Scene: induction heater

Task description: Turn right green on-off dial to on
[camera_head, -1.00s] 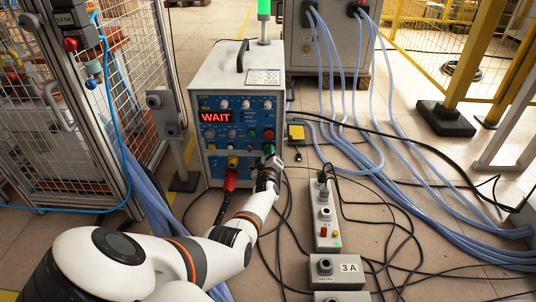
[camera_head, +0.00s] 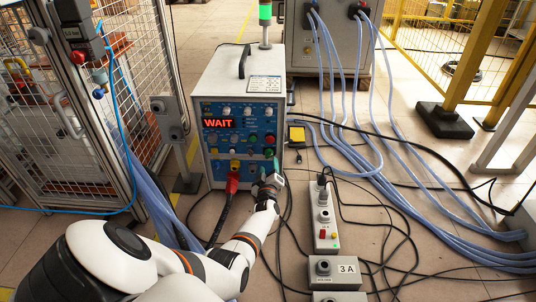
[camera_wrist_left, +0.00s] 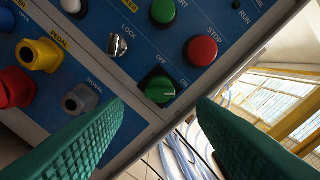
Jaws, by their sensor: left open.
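The green on-off dial (camera_wrist_left: 160,89) sits on a black square plate at the lower right corner of the blue panel (camera_wrist_left: 95,90). Its white mark points right in the left wrist view, near the ON lettering. In the head view the dial (camera_head: 269,154) is small, just above my left gripper (camera_head: 271,176). My left gripper is open; its green ridged fingers (camera_wrist_left: 159,103) spread on either side below the dial with nothing between them. The dial looks apart from both fingers. The heater box (camera_head: 240,84) shows WAIT in red. My right gripper is not in view.
Beside the dial are a red STOP button (camera_wrist_left: 200,50), a green START button (camera_wrist_left: 164,11), a metal LOCK switch (camera_wrist_left: 118,45) and a grey SIGNAL connector (camera_wrist_left: 76,99). A red plug (camera_head: 232,182) with a cable is left of my gripper. Cables cover the floor on the right.

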